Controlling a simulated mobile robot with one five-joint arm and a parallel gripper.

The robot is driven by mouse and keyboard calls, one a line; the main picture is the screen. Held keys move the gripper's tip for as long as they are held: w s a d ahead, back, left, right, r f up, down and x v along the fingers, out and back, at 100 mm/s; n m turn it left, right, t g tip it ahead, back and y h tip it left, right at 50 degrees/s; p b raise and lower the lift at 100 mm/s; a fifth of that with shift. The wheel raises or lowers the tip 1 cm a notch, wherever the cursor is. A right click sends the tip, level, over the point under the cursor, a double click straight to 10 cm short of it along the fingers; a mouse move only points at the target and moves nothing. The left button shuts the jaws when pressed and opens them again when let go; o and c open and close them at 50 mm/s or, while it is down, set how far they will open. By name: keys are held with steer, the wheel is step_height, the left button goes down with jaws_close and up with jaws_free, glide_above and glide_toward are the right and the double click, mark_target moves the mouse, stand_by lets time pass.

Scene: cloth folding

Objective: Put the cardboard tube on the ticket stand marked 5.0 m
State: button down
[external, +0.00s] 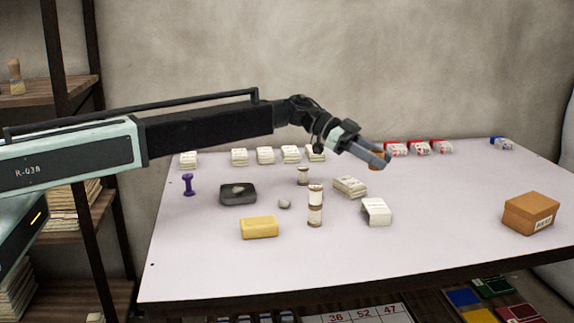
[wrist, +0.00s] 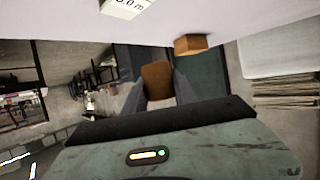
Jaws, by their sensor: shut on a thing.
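My gripper (external: 376,157) is shut on a brown thing that looks like the cardboard tube (wrist: 157,80), seen between the two fingers in the wrist view. In the external view only a little of the tube (external: 381,154) shows behind the fingers, above the table's back part. A white stand (wrist: 125,6) at the top edge of the wrist view shows a partly cut-off label ending in "0 m"; its first figure is not clear. In the external view, white stands (external: 350,186) and (external: 376,212) are below my gripper. Their markings are too small to read.
More white blocks (external: 239,157) line the back left; red-and-white ones (external: 419,148) and a blue one (external: 501,143) line the back right. White-and-brown spools (external: 315,217), a yellow block (external: 259,227), a dark tray (external: 228,200) and a cardboard box (external: 530,214) stand on the table.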

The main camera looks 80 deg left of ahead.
mark_target(373, 200)
steer(key=f+b, duration=0.6)
steer(key=a+f+b, duration=0.1)
steer(key=f+b, duration=0.2)
steer(key=b, duration=0.1)
steer(key=shift+w+f, duration=0.15)
steer(key=shift+f, duration=0.15)
steer(key=shift+r, duration=0.25)
steer(key=shift+f, duration=0.25)
steer(key=c, duration=1)
jaws_free()
steer(key=shift+r, duration=0.1)
steer(key=shift+r, duration=0.1)
